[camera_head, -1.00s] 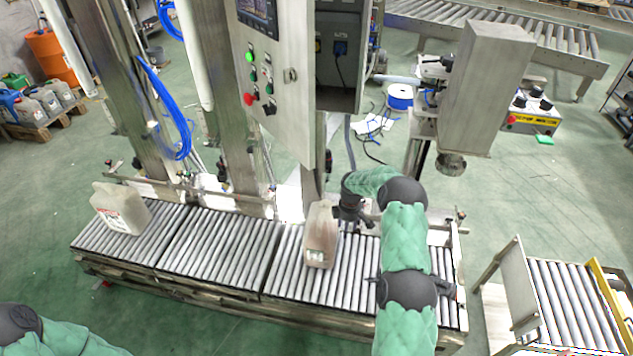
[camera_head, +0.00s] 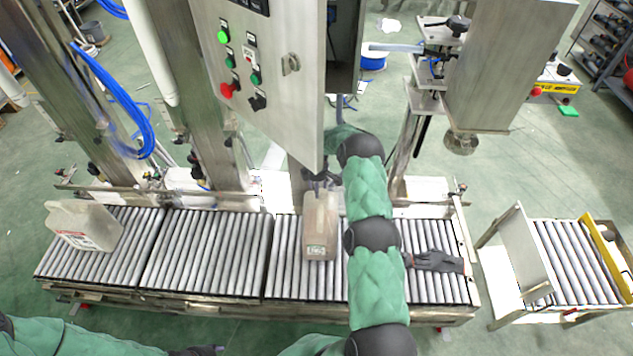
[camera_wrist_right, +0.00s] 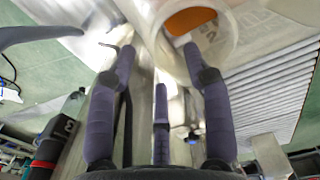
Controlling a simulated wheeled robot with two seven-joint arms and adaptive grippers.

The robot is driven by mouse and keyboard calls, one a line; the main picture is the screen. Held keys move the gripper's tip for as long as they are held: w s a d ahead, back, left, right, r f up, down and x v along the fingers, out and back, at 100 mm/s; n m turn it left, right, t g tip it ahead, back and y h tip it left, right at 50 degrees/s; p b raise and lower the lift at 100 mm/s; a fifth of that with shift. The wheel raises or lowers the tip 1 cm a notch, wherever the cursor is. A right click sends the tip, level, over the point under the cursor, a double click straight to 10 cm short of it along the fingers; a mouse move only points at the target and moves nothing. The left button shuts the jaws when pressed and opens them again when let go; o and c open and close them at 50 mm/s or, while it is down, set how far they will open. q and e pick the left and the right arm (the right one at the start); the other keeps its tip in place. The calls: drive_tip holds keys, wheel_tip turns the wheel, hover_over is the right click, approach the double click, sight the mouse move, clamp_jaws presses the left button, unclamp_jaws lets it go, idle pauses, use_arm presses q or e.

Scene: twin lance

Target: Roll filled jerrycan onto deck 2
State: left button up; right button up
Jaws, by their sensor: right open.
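A brownish jerrycan (camera_head: 320,228) with a small label stands upright on the right-hand roller section (camera_head: 430,285) of the conveyor. A pale jerrycan (camera_head: 83,226) with a red-marked label stands on the left section. My right arm reaches over the conveyor; its gripper (camera_head: 320,182) is at the top back of the brownish jerrycan, partly hidden. In the right wrist view the gripper (camera_wrist_right: 155,65) has its fingers apart, close to a pale translucent surface with a round opening; contact cannot be told. My left gripper (camera_head: 208,350) shows only at the bottom edge.
A control cabinet (camera_head: 262,75) hangs over the conveyor's back side, close above my right gripper. A metal post with a box-like head (camera_head: 505,70) stands behind the right section. A separate roller cart (camera_head: 575,262) with an upright plate stands right of the conveyor. The middle section (camera_head: 207,255) is clear.

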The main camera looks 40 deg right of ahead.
drive_tip(key=shift+f+b, duration=0.85)
drive_tip(key=shift+f, duration=1.95)
